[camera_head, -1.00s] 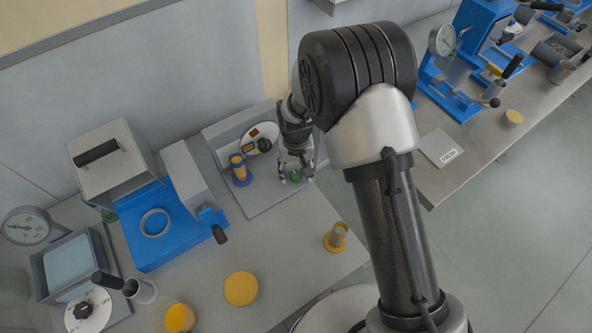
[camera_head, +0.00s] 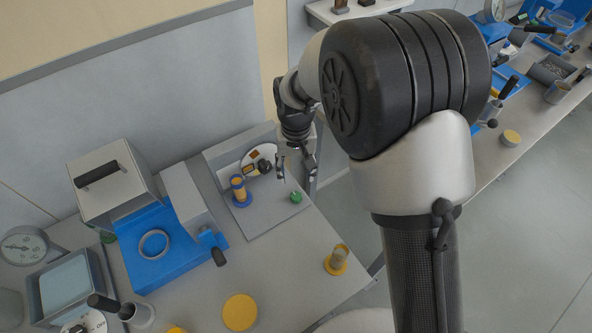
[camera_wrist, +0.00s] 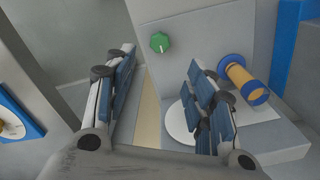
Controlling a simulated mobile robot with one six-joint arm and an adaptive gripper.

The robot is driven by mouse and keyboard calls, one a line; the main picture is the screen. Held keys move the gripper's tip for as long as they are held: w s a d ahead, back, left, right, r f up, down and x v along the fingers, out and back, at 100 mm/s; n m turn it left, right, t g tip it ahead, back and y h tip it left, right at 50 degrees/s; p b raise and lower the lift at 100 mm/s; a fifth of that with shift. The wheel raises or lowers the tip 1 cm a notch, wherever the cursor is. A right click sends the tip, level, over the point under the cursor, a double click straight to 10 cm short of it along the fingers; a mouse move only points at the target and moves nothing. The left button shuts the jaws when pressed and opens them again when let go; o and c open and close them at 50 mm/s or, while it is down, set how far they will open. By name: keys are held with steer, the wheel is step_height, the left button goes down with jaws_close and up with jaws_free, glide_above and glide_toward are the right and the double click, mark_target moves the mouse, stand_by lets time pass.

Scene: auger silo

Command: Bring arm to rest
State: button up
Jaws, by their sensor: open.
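My gripper (camera_head: 298,172) is open and empty in the head view, raised at the back right of the grey panel unit (camera_head: 262,226). In the wrist view my gripper (camera_wrist: 158,85) shows two blue-padded fingers spread wide with nothing between the pads. A green knob (camera_head: 296,197) sits on the unit's base, below and apart from the fingers. It also shows in the wrist view (camera_wrist: 160,43), beyond the fingertips. A spool with an orange-yellow body and blue flanges (camera_head: 240,191) stands on the unit to the left of my gripper.
A blue machine (camera_head: 150,245) with a grey box housing stands on the left. A yellow disc (camera_head: 240,312) and a small cup on a yellow base (camera_head: 337,262) lie on the front bench. Another bench with blue devices is at the right, across a floor gap.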

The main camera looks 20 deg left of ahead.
stand_by(0.3)
steer(key=s+d+r+m+t, duration=0.1)
steer(key=s+d+r, duration=0.1)
steer(key=d+r, duration=0.65)
steer(key=s+d+r+m+t, duration=0.1)
steer(key=s+d+r, duration=0.2)
steer(key=d+r, duration=0.5)
steer(key=s+d+r+m+t, duration=0.1)
steer(key=s+d+r, duration=0.1)
steer(key=s+d, duration=0.3)
steer(key=s+d+r+m+t, duration=0.1)
steer(key=s+d+r, duration=0.2)
steer(key=s+d, duration=0.3)
steer(key=s, duration=0.4)
steer(key=shift+s+r+t, duration=0.15)
steer(key=shift+r+t, duration=0.15)
steer(key=shift+r, duration=0.05)
